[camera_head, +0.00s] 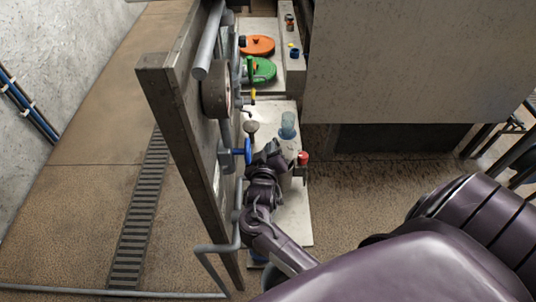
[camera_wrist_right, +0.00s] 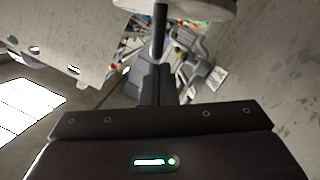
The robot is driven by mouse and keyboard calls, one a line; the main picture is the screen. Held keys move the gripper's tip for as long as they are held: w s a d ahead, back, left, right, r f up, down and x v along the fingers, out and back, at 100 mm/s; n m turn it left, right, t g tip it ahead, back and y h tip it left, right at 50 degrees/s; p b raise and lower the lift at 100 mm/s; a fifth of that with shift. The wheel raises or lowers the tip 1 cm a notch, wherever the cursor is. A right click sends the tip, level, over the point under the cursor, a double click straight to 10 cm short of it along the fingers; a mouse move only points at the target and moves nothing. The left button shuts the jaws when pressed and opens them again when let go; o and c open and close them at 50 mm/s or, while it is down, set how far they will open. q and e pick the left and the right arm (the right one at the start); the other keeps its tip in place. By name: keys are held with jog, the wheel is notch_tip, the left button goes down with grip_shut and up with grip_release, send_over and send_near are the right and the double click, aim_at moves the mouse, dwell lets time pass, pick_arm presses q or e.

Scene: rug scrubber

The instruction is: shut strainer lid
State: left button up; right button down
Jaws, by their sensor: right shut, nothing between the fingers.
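A clear bluish cylinder (camera_head: 288,125) stands upright on the pale shelf; it may be the strainer, but I cannot tell for sure. A small grey-brown round disc (camera_head: 251,127) is to its left by the panel, and I cannot tell whether it is the lid. My right gripper (camera_head: 270,150) is shut and empty, just below and left of the cylinder in the head view. In the right wrist view, a pale round disc (camera_wrist_right: 190,8) on a dark stem (camera_wrist_right: 159,32) is beyond the gripper fingers (camera_wrist_right: 153,82). My left gripper is not in view.
A blue valve wheel (camera_head: 248,151) is close left of my right gripper, and a red knob (camera_head: 302,158) is close right. Green (camera_head: 263,70) and orange (camera_head: 258,45) round covers are farther back. A tall panel (camera_head: 180,110) borders the left; a large grey box (camera_head: 395,60) is right.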

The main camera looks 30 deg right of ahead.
jog(key=shift+w+d, duration=0.1)
jog(key=shift+d, duration=0.05)
jog(key=shift+s+d+f+m+y, duration=0.25)
jog(key=shift+s+d+f+m, duration=0.2)
jog(key=shift+d+m, duration=0.15)
jog(key=shift+s+d+f+m+y, duration=0.3)
jog(key=shift+d+f+m, duration=0.1)
jog(key=shift+d+m, duration=0.2)
jog(key=shift+s+d+f, duration=0.15)
jog(key=shift+d+f, duration=0.05)
jog(key=shift+f, duration=0.05)
